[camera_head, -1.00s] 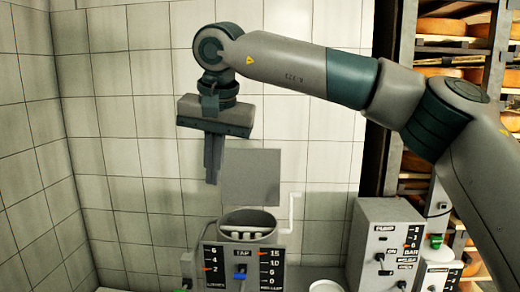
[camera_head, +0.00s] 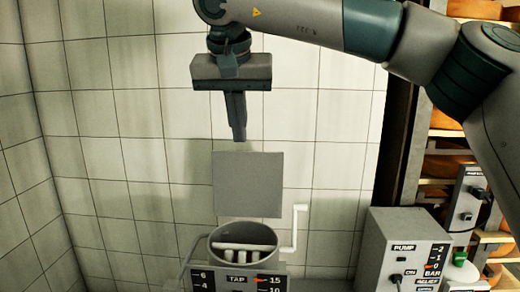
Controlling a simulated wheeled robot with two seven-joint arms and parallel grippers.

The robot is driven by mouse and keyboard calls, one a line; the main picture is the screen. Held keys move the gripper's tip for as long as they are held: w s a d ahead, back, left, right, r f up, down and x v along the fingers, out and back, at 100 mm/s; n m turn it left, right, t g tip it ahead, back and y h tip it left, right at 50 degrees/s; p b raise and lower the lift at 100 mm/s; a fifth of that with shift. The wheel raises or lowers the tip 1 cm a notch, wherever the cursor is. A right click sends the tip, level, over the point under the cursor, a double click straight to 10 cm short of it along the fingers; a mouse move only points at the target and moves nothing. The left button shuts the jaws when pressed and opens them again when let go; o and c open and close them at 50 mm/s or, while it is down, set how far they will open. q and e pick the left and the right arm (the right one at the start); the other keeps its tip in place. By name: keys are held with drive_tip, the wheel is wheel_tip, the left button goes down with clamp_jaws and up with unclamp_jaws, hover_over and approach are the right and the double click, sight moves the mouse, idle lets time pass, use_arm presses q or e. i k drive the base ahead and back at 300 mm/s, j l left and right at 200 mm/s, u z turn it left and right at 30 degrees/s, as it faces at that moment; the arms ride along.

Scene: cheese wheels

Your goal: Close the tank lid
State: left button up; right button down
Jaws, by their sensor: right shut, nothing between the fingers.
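The tank (camera_head: 243,262) stands at the lower middle of the head view, with its round mouth open and pale bars showing inside. Its flat grey lid (camera_head: 248,185) stands upright behind the mouth, against the tiled wall side. My right gripper (camera_head: 239,138) points down from above with its fingers shut and empty. In the picture its fingertips are just above the lid's top edge, with a small gap; I cannot tell how far apart they are in depth. My left gripper is out of view.
A white crank handle (camera_head: 297,228) rises at the tank's right. A grey pump box (camera_head: 402,243) stands farther right, with shelves of cheese wheels (camera_head: 447,162) behind it. A tiled wall (camera_head: 130,150) closes the back and left. The space left of the tank is clear.

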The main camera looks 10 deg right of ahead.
sight(246, 184)
drive_tip(key=i+l, duration=0.15)
drive_tip(key=i, duration=0.25)
drive_tip(key=i+l, duration=0.1)
drive_tip(key=i, duration=0.35)
drive_tip(key=i+l, duration=0.15)
drive_tip(key=i, duration=0.25)
